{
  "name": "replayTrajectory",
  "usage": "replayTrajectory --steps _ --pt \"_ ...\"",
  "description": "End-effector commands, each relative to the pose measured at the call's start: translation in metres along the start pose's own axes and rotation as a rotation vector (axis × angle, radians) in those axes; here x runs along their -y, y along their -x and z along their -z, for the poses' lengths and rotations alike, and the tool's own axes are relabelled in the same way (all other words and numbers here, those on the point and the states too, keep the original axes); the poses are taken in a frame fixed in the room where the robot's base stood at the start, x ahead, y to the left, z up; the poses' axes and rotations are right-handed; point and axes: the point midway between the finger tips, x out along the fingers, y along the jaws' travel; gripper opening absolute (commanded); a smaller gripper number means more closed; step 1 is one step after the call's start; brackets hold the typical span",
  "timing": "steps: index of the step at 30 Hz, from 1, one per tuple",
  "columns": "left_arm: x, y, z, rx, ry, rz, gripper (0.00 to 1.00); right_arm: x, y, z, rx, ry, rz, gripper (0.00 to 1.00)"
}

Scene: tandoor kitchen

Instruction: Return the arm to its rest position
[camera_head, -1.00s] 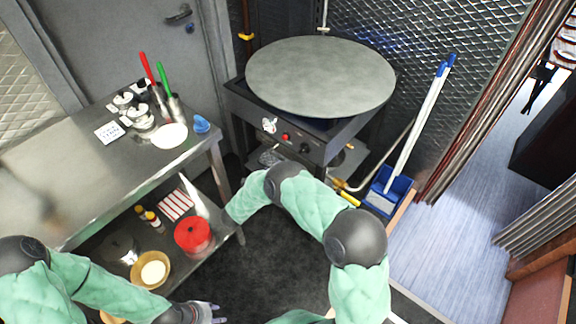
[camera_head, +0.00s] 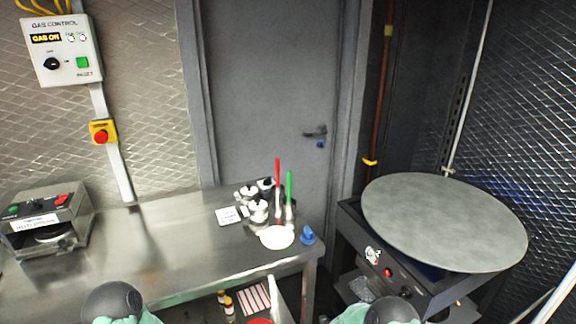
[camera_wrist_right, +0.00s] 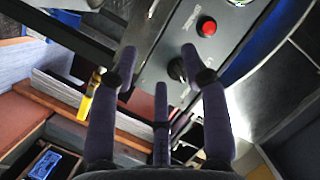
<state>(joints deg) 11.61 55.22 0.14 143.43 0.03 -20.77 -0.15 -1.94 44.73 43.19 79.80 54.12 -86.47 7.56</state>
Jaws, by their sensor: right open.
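My right gripper (camera_wrist_right: 160,70) is open and empty in the right wrist view, its fingers spread in front of the griddle stove's dark front panel. A red button (camera_wrist_right: 206,27) and a black knob (camera_wrist_right: 177,69) on that panel show beyond the fingers. In the head view only green-sleeved parts of my two arms show at the bottom edge, the left one low before the steel table and the right one low before the stove. Neither gripper shows in the head view.
The steel table (camera_head: 165,250) carries jars, red and green-handled tools, a white plate (camera_head: 277,237) and a boxy appliance (camera_head: 45,222). The stove with its round griddle (camera_head: 445,222) stands right. A gas control box (camera_head: 62,50) hangs on the wall. A grey door (camera_head: 270,100) stands behind.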

Motion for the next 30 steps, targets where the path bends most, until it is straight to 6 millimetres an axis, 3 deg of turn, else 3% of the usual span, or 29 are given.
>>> replayTrajectory --steps 4,7,13,17,21,24,30 --pt "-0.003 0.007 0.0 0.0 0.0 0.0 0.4 -0.015 0.013 -0.045 0.297 0.135 0.082 0.46" --pt "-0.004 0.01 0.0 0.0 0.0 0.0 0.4 -0.031 0.036 -0.072 0.501 0.229 0.132 0.46" --pt "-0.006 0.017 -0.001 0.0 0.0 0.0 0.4 -0.084 0.114 -0.107 0.921 0.425 0.217 0.46" --pt "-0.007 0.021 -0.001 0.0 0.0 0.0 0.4 -0.128 0.181 -0.108 1.195 0.554 0.266 0.46" --pt "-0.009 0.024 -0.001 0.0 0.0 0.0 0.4 -0.168 0.244 -0.093 1.43 0.667 0.313 0.46" --pt "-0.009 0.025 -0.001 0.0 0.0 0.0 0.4 -0.188 0.274 -0.081 1.54 0.719 0.334 0.46" --pt "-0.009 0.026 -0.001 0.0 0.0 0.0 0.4 -0.204 0.298 -0.07 1.627 0.764 0.353 0.46"
